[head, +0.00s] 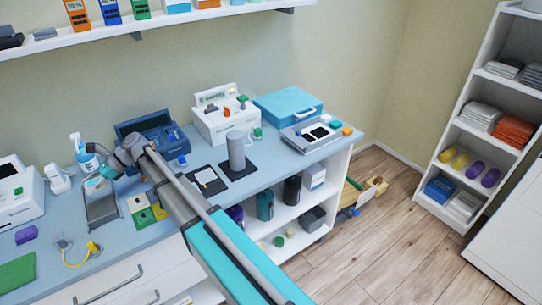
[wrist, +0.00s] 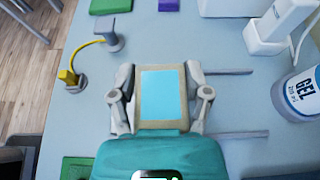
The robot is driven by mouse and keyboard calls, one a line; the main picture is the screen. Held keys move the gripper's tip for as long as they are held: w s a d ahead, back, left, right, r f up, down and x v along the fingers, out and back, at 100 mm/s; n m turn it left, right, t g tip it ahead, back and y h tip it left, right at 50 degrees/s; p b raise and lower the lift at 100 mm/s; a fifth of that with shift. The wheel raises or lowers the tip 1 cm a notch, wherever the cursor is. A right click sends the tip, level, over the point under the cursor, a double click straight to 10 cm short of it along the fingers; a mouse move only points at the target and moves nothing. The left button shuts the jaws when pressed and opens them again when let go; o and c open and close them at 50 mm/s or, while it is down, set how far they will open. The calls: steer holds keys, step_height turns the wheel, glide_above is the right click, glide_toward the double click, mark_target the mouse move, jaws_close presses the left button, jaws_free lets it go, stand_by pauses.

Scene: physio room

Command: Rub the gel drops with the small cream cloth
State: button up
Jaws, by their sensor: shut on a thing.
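My gripper (wrist: 160,73) is shut on a small cream piece (wrist: 145,112), which I take to be the cream cloth. A light-blue rectangle shows in its middle, framed by cream. In the head view my gripper (head: 98,178) is over the left part of the blue-grey counter, above the grey tray (head: 103,212). Grey bars (wrist: 236,134) stick out right of my fingers in the wrist view. I cannot make out any gel drops; my gripper and its load cover the surface beneath. The gel bottle (wrist: 304,94) stands to the right in the wrist view and behind my gripper in the head view (head: 84,152).
A yellow plug with its cable (head: 93,247), a purple block (head: 26,234) and a green mat (head: 17,272) lie at the front left. A white device (head: 15,192) stands at the left.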

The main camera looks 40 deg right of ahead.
step_height(320, 180, up, 23)
steer(key=p, duration=2.2)
steer(key=shift+f+p, duration=0.2)
steer(key=shift+p, duration=0.1)
